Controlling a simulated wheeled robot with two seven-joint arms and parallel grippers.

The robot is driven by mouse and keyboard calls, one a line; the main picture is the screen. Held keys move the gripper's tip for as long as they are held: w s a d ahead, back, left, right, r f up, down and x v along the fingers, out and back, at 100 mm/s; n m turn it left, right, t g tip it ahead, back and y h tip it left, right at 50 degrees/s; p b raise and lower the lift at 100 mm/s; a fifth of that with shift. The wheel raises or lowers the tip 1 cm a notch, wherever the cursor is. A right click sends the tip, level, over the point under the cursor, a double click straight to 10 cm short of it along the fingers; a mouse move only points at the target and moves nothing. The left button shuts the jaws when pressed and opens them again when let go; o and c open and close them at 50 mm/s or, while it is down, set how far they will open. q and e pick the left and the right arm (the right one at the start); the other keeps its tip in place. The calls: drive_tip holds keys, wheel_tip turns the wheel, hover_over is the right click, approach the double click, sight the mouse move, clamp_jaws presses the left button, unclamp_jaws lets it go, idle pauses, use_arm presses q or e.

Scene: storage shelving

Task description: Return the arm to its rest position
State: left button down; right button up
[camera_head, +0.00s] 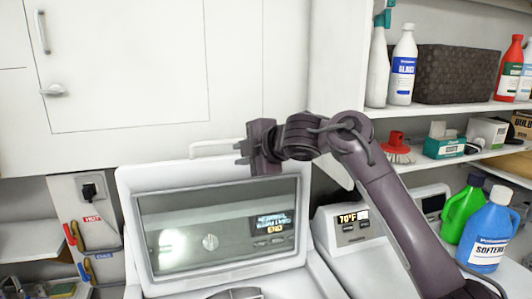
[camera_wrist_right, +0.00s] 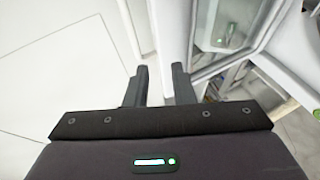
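My right arm (camera_head: 395,205) comes in from the lower right in the head view and reaches up and left, bent at the wrist. My right gripper (camera_head: 241,152) points left, in front of the white wall near the top edge of a raised white lid with a glass panel (camera_head: 215,232). In the right wrist view the two dark fingers of the gripper (camera_wrist_right: 160,78) stand apart with nothing between them. I cannot tell whether the gripper touches the lid. My left gripper is in neither view.
White machine panels (camera_head: 350,226) stand right of the lid. A blue softener bottle (camera_head: 487,235) and a green bottle (camera_head: 462,210) are at the right. Shelves above hold spray bottles, a dark woven basket (camera_head: 455,73) and a red brush (camera_head: 397,150). A white cabinet (camera_head: 120,70) is upper left.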

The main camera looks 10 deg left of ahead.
drive_tip(key=d+f+m+t+h, duration=0.1)
drive_tip(key=d+f+m, duration=0.3)
drive_tip(key=f, duration=0.4)
drive_tip(key=d+f+m+t+h, duration=0.1)
drive_tip(key=d+f+m, duration=0.35)
drive_tip(key=f, duration=0.35)
drive_tip(key=s+d+f+m+h, duration=0.2)
drive_tip(key=s+d+f+m, duration=0.1)
drive_tip(key=d+f, duration=0.35)
drive_tip(key=s+d+f+m+h, duration=0.2)
drive_tip(key=s+d+f+m, duration=0.25)
drive_tip(key=f, duration=0.25)
drive_tip(key=s+d+f+m+g+h, duration=0.25)
drive_tip(key=s+d+f+m, duration=0.2)
drive_tip(key=s+d, duration=0.65)
drive_tip(key=s+d+f+m+g+h, duration=0.2)
drive_tip(key=s+d+f+m+g, duration=0.4)
drive_tip(key=s, duration=1)
wheel_tip(320, 180, down, 36)
drive_tip(key=s+d+n+b, duration=0.2)
drive_tip(key=s+b, duration=0.1)
drive_tip(key=b, duration=0.2)
drive_tip(key=s+d+f+b, duration=0.3)
drive_tip(key=s+f, duration=1.5)
drive_tip(key=f, duration=0.2)
drive_tip(key=shift+s+f+b, duration=0.2)
drive_tip(key=shift+s+b, duration=0.05)
drive_tip(key=shift+b, duration=0.1)
